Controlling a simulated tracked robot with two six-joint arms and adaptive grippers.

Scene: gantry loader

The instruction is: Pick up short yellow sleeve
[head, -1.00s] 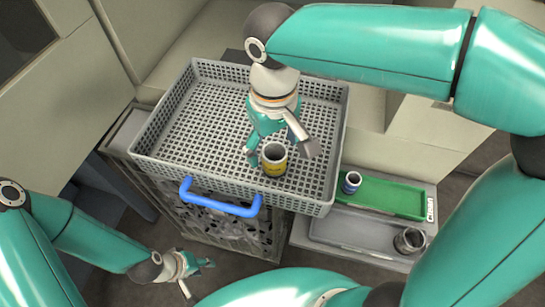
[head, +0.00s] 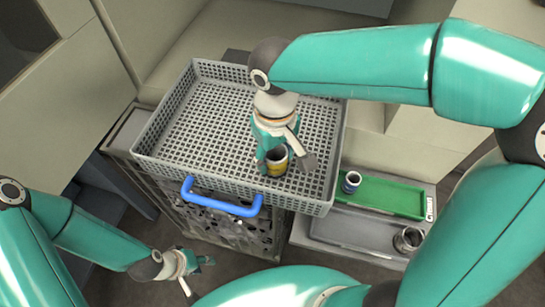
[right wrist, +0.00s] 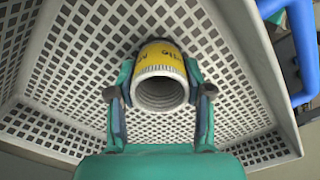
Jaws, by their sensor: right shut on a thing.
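The short yellow sleeve (head: 277,167) stands in the grey mesh basket, near its front right part. It has a yellow band with dark lettering and a pale, open, ridged end, seen in the right wrist view (right wrist: 160,78). My right gripper (head: 284,164) is shut on the sleeve, with one finger on each side of it, as the right wrist view shows. Whether the sleeve touches the basket floor I cannot tell. My left gripper (head: 198,274) hangs low at the front left, away from the basket, and its fingers are too small to judge.
The grey mesh basket (head: 180,165) has raised walls and a blue handle (head: 222,205) at the front.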

